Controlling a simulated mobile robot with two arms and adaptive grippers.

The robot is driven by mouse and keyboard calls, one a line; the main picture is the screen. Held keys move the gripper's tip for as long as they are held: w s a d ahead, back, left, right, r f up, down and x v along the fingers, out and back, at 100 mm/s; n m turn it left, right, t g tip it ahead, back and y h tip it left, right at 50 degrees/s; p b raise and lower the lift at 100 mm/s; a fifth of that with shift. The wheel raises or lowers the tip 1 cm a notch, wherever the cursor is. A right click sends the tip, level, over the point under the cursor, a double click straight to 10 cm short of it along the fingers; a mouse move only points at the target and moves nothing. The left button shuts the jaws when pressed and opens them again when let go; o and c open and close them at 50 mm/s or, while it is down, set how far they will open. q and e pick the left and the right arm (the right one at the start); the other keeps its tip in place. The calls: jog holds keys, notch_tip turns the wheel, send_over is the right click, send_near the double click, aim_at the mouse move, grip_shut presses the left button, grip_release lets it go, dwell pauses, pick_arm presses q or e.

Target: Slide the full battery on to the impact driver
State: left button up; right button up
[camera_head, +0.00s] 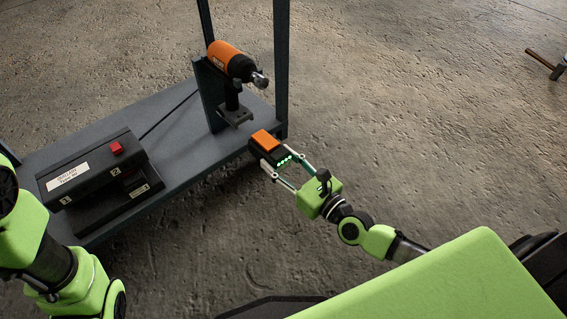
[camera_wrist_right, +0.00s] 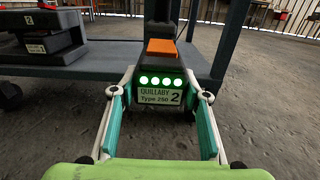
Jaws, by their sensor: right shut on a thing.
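The battery (camera_head: 268,147) is black with an orange top and a row of lit green lights. In the right wrist view the battery (camera_wrist_right: 160,87) reads "QUILLABY Type 250 2". My right gripper (camera_head: 278,168) is shut on it and holds it off the bench's right edge, over the floor. The impact driver (camera_head: 227,60) is orange and black and is held in an upright stand (camera_head: 211,95) on the bench. The driver's grip points down to a foot near the stand's base. My left arm shows at the left edge, but its gripper is out of view.
A black charger (camera_head: 97,180) with numbered bays and a red button sits on the left of the grey bench (camera_head: 165,130). A hammer (camera_head: 545,62) lies on the floor at far right.

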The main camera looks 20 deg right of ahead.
jog(key=shift+b+x, duration=0.65)
jog(key=shift+x, duration=4)
jog(key=shift+b+x, duration=0.45)
jog(key=shift+x, duration=1.45)
jog(key=o, duration=1.5)
jog(key=shift+r, duration=0.1)
jog(key=shift+o, duration=0.2)
